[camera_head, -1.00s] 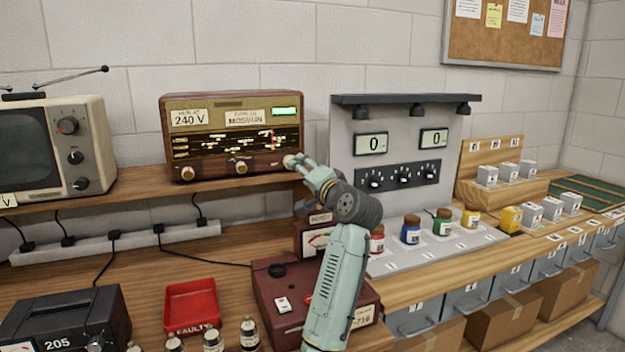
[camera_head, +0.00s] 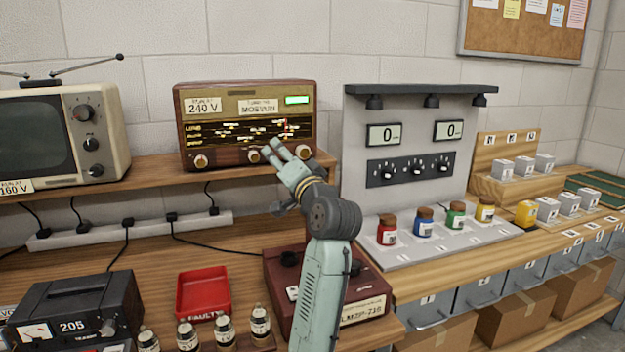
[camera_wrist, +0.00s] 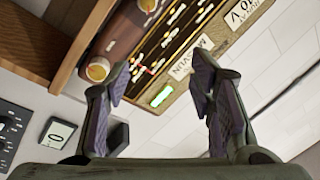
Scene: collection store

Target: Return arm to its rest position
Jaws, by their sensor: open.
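My gripper (camera_head: 278,151) is raised in front of the lower right part of the wooden radio (camera_head: 222,158). Its fingers are spread and hold nothing. In the wrist view my gripper (camera_wrist: 160,82) shows both fingers apart, with the tilted radio (camera_wrist: 182,32) and its lit green panel between and beyond them. In the head view the fingertips overlap the radio's right side near its middle knob. I cannot tell whether they touch it. My arm rises from the bottom of the view, in front of the dark red box (camera_head: 280,268).
The wooden shelf (camera_head: 150,178) holds the radio and a television (camera_head: 95,135). A grey panel with dials (camera_head: 410,170) and several coloured jars stands to the right. Below are a red tray (camera_head: 203,294), a black box (camera_head: 75,312) and several small bottles.

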